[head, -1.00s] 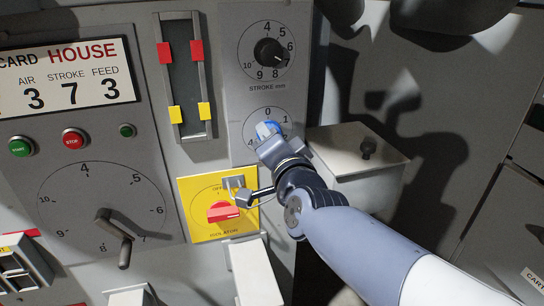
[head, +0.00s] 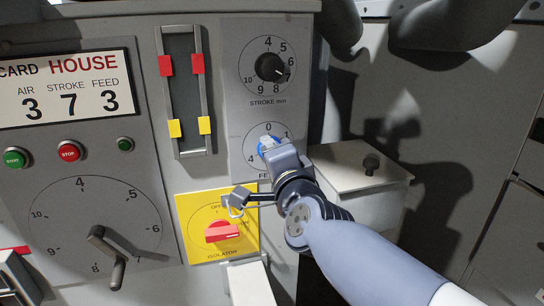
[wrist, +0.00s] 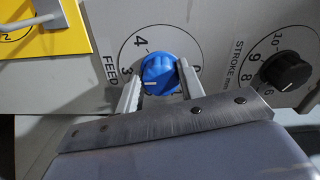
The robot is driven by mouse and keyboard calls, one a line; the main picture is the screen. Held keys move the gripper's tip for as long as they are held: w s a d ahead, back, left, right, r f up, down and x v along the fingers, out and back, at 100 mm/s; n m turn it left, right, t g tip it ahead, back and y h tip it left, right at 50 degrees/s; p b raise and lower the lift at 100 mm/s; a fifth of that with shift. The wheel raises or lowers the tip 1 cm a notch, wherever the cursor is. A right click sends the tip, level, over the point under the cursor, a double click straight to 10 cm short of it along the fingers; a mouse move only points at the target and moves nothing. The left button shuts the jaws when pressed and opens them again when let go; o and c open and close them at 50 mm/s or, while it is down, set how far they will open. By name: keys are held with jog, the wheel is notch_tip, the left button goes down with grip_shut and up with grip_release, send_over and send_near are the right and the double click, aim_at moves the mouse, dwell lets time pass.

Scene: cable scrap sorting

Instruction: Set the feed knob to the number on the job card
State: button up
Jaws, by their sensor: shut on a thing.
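The blue feed knob (wrist: 159,76) sits on its dial on the grey panel; it also shows partly behind my gripper in the head view (head: 263,150). My gripper (wrist: 160,74) has one finger on each side of the knob and is shut on it. The knob's white mark lies on its left part in the wrist view, toward the 3 side; the exact reading is hard to tell. Dial numbers 4, 3 and 0 show around it, partly hidden by the fingers. The job card (head: 70,88) reads HOUSE, air 3, stroke 7, feed 3.
The black stroke knob (head: 269,67) is just above the feed dial. The yellow isolator plate (head: 195,240) with red handle and padlock (head: 238,199) lies below, close to my wrist. A pale box (head: 355,178) stands right. A crank dial (head: 97,215) is at lower left.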

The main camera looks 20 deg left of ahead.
jog(key=o, duration=1)
jog(key=p+v, duration=0.2)
jog(key=v, duration=0.8)
jog(key=shift+s+d, duration=0.25)
jog(key=shift+d, duration=0.05)
jog(key=b+x, duration=0.2)
jog(key=x, duration=0.8)
jog(key=shift+w+a, duration=0.3)
jog(key=shift+s, duration=0.1)
